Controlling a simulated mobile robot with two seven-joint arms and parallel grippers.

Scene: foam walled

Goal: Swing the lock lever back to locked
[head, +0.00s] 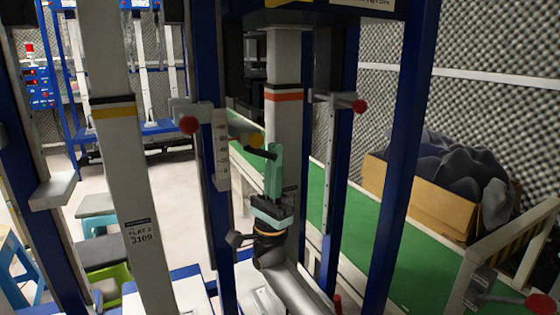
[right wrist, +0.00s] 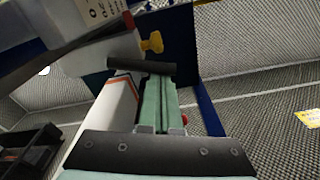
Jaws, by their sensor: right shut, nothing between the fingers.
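A black lever bar (head: 262,152) with a yellow knob (head: 256,141) just behind it sits in front of the white post with the orange band. I take the bar to be the lock lever. In the right wrist view the bar (right wrist: 140,66) lies across the fingertips and the yellow part (right wrist: 152,43) shows beyond it. My right gripper (head: 274,149) points up, its teal fingers shut and empty. Its tips are close to the bar; I cannot tell whether they touch. The fingertips also show in the right wrist view (right wrist: 157,79). My left gripper is not in view.
Blue uprights (head: 205,170) stand close on both sides of my right arm. Red knobs on side brackets (head: 188,124) (head: 360,106) flank the post. A green belt (head: 345,215) and a cardboard box (head: 420,195) of dark fabric lie to the right.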

